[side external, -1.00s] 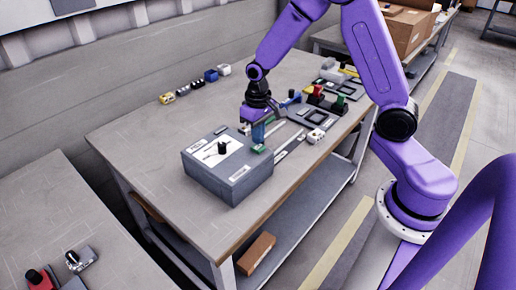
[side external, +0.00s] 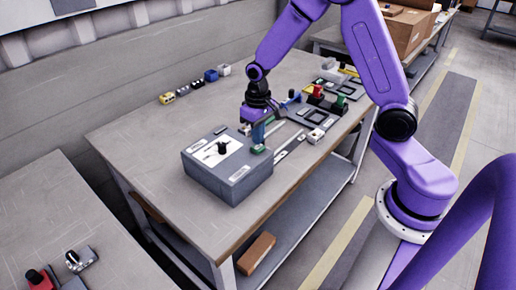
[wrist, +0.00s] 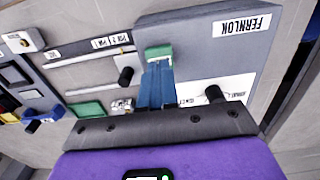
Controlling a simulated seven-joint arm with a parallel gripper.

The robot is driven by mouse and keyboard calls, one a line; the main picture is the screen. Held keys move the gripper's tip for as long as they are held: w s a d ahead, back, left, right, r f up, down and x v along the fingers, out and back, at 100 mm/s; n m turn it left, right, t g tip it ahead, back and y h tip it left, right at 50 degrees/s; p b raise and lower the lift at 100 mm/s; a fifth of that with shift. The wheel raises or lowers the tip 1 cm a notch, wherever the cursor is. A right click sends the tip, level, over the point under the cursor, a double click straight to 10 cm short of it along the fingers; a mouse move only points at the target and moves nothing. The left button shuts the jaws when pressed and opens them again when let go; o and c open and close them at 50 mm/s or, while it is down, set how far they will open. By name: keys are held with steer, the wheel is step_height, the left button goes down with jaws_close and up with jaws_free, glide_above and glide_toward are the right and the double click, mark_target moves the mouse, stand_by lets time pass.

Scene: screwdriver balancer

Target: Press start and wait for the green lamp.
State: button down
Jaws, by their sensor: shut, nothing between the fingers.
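A grey box (side external: 228,178) with a white label plate and a black knob (side external: 222,148) stands on the workbench. A green button (side external: 258,149) is at the box's right edge. My gripper (side external: 258,141) is over it, with its blue fingers pointing down and closed together. In the wrist view the shut fingertips (wrist: 158,66) meet the edge of the green button (wrist: 158,52); I cannot tell whether it is pressed in. The black knob (wrist: 213,93) is right of the fingers. I cannot make out a lit green lamp.
Metal rails (side external: 289,146) lie right of the box. Red (side external: 318,90) and green (side external: 340,102) parts stand farther back on the bench. Several small blocks (side external: 197,84) line the rear edge. The bench's front left is clear.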

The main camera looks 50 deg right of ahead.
steer(key=shift+f, duration=0.95)
stand_by(0.6)
steer(key=shift+r, duration=3.5)
step_height(320, 180, up, 6)
glide_above(258, 147)
steer(key=shift+d, duration=0.1)
